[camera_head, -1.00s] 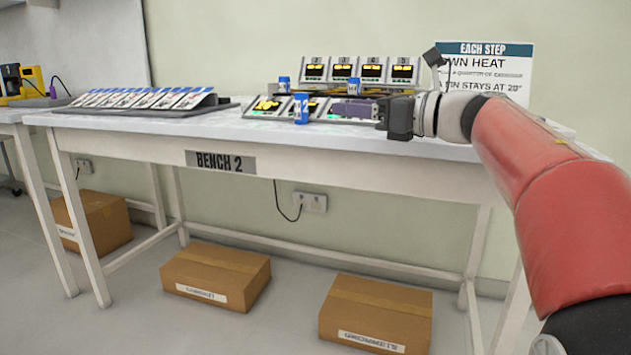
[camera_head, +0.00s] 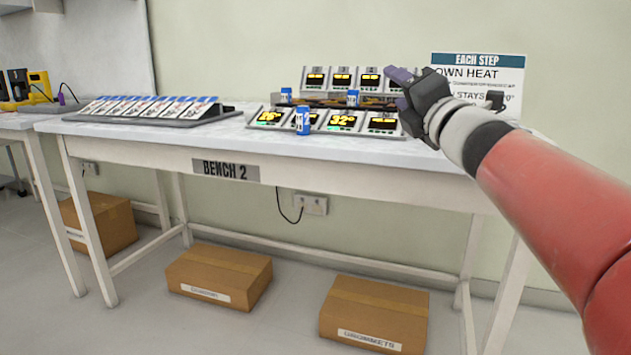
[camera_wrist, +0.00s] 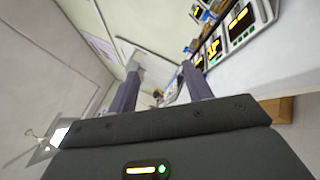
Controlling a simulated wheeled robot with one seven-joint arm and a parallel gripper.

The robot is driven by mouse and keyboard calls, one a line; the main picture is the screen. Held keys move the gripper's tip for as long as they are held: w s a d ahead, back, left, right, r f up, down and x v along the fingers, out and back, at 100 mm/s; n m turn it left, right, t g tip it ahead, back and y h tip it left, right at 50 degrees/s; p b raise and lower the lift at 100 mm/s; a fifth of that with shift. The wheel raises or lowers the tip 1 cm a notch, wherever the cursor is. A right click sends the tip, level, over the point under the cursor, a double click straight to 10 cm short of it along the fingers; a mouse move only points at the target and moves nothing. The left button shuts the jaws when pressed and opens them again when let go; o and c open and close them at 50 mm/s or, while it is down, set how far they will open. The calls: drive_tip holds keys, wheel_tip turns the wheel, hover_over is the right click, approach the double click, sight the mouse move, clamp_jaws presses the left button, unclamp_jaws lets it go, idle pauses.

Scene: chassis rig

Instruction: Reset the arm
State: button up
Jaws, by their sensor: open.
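My gripper (camera_head: 395,88) is raised above the right part of the bench, its purple fingers pointing up and to the left in the head view. In the wrist view the two purple fingers (camera_wrist: 160,92) stand apart with nothing between them, so it is open and empty. My red arm reaches in from the right. The gripper covers part of the rightmost displays in the head view.
The bench (camera_head: 150,140) carries a rack of cards (camera_head: 150,108), display units (camera_head: 343,120) in two rows and small blue-and-white containers, one (camera_head: 302,118) at the front. A sign (camera_head: 478,80) stands behind my wrist. Cardboard boxes (camera_head: 375,312) lie below.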

drive_tip(key=s+d+f+m+g+h+p, duration=0.25)
drive_tip(key=s+f+m+h, duration=0.35)
drive_tip(key=m, duration=0.4)
drive_tip(key=s+d+f+m+g+h+p, duration=0.25)
drive_tip(key=s+d+f+m+h, duration=0.2)
drive_tip(key=f+m, duration=0.45)
drive_tip(key=s+a+f+m+g+y+p, duration=0.1)
drive_tip(key=s+a+f+m+g, duration=0.2)
drive_tip(key=s+f, duration=0.4)
drive_tip(key=s+a+f+m+g+y+p, duration=0.1)
drive_tip(key=s+a+f+m+g+y, duration=0.1)
drive_tip(key=s+f+m+g, duration=0.4)
drive_tip(key=s+a+f, duration=0.1)
drive_tip(key=s, duration=0.3)
drive_tip(key=shift+f+m+p, duration=0.3)
drive_tip(key=shift+f+m, duration=0.05)
drive_tip(key=shift+m, duration=0.05)
